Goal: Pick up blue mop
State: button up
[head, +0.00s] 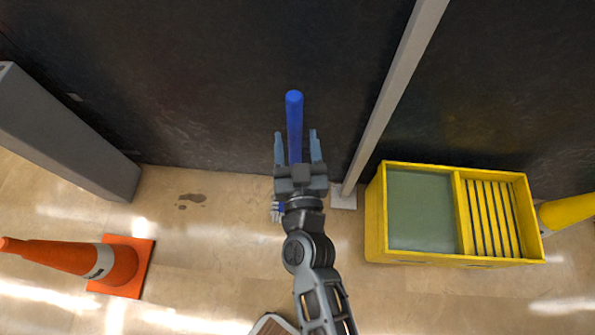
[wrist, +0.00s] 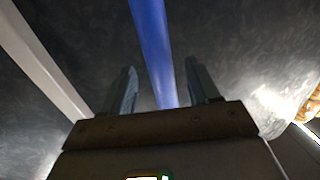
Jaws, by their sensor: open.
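The blue mop (head: 294,120) shows as an upright-looking blue handle against the dark wall in the head view. Its lower part is hidden behind my gripper, apart from small pieces near the wrist. My gripper (head: 297,135) is open, with one finger on each side of the handle. In the wrist view the blue handle (wrist: 155,50) runs down between the two fingers of my gripper (wrist: 163,88). Gaps show between the handle and both fingers there, and it looks closer to the right one. The mop head cannot be made out clearly.
A yellow bucket (head: 375,215) with greenish water and a slatted part stands at right, with a yellow cone-like object (head: 570,210) beside it. A pale post (head: 405,70) rises right of my gripper.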

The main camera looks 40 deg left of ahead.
aim_at(296, 136)
jog(key=x, duration=0.3)
jog(key=shift+w+a+b, duration=0.15)
jog(key=shift+b, duration=0.2)
jog(key=c, duration=0.9)
jog(key=shift+c, duration=0.4)
jog(key=shift+r, duration=0.1)
